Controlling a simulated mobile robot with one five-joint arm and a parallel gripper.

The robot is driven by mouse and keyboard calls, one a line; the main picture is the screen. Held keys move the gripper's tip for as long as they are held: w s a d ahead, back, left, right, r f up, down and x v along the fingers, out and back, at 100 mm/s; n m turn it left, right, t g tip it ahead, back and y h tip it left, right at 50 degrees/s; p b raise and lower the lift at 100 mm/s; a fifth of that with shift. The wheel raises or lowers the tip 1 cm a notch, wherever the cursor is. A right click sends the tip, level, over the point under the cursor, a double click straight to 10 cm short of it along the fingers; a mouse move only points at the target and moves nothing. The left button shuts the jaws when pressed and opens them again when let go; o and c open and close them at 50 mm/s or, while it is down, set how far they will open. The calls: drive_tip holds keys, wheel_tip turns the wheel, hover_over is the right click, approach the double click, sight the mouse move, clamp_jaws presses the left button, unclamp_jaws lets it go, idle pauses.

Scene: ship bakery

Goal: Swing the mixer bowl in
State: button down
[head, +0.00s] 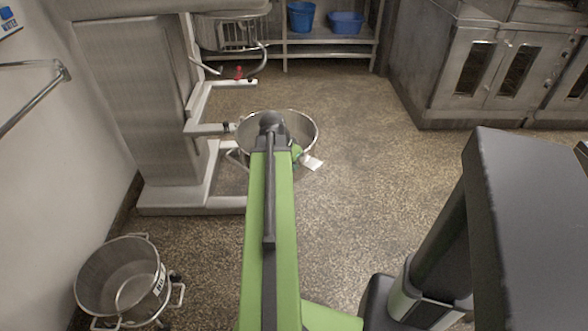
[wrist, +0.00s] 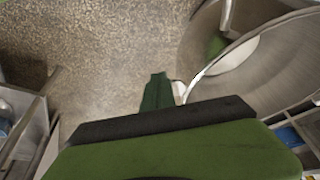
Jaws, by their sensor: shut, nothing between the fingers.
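The mixer bowl (head: 308,128) is a steel bowl swung out to the right of the mixer (head: 150,90), beside its bowl arms. My arm covers part of it in the head view. In the wrist view the bowl (wrist: 285,55) fills the upper right, its rim curving close to my fingers. My gripper (wrist: 158,92) is shut and empty, just outside the rim. A white tag-like piece (head: 313,162) is at the bowl's near right side. I cannot tell whether my fingers touch the bowl.
A second steel bowl (head: 120,280) stands on the floor at lower left. Steel ovens (head: 500,70) stand at upper right. A shelf with blue tubs (head: 346,22) is at the back. The floor right of the bowl is clear. A wall rail (head: 35,95) is at left.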

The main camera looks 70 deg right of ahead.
drive_tip(key=s+d+f+b, duration=0.2)
drive_tip(key=d+f+b, duration=0.3)
drive_tip(key=d+f, duration=0.1)
drive_tip(key=shift+s+f, duration=0.2)
drive_tip(key=shift+f, duration=0.05)
drive_tip(key=shift+d, duration=0.1)
